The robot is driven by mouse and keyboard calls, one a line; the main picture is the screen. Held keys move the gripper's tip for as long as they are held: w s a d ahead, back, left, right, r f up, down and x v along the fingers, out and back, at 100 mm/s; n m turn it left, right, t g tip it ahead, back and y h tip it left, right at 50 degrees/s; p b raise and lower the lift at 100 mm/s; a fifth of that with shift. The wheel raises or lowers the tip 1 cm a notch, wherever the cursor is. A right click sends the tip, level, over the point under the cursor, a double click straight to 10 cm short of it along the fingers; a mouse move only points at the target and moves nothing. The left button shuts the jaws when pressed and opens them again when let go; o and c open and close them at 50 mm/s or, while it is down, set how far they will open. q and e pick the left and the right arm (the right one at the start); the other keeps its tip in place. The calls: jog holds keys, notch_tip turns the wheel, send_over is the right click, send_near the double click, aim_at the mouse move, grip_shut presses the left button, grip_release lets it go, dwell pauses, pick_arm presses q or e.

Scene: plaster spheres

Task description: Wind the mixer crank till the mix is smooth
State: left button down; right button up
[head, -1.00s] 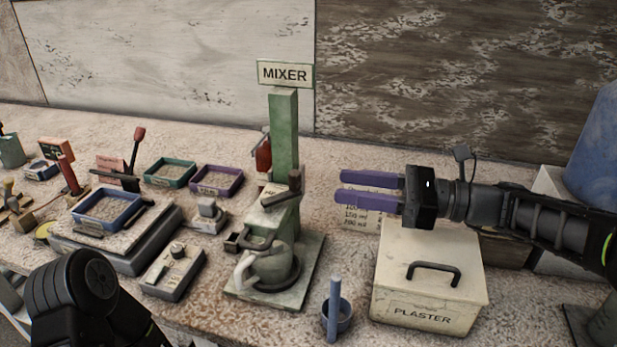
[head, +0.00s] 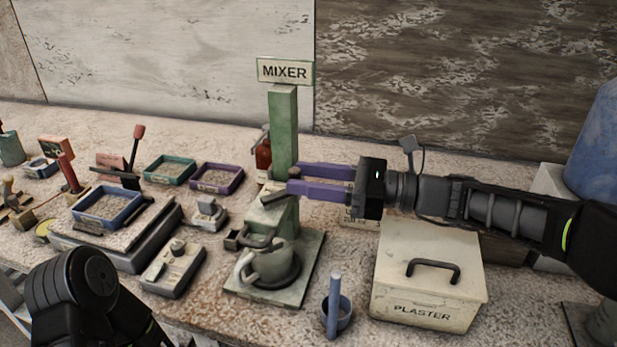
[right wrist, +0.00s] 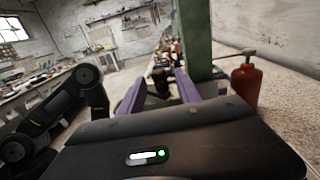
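The green mixer (head: 284,135) stands mid-table under its MIXER sign (head: 285,71). Its dark crank (head: 274,198) sticks out at the top of the body, and a pale jug (head: 266,264) sits on the base below. My right gripper (head: 294,179) reaches in from the right at crank height, its two purple fingers apart. In the right wrist view a dark upright knob (right wrist: 159,81) shows between the spread fingers (right wrist: 158,98); I cannot tell whether they touch it. The mix inside the jug is not visible. My left gripper is out of view; only a dark part of that arm shows.
A plaster box (head: 430,275) stands right of the mixer, with a blue cup (head: 337,312) in front. A red bottle (head: 264,157) is behind the mixer; it also shows in the right wrist view (right wrist: 244,87). Trays and a scale (head: 125,240) crowd the left.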

grip_shut()
dwell(0.4)
jog(key=w+n+g+p, duration=0.1)
jog(key=g+p, duration=0.1)
jog(key=p, duration=0.1)
jog(key=a+n+g+p, duration=0.1)
jog(key=n+g+p, duration=0.1)
jog(key=g+p, duration=0.1)
jog(key=w+n+g+p, duration=0.1)
jog(key=g+p, duration=0.1)
jog(key=p, duration=0.3)
jog(key=shift+w+a+n+g, duration=0.2)
jog(key=shift+w+n+g, duration=0.1)
jog(key=shift+o, duration=0.5)
grip_release()
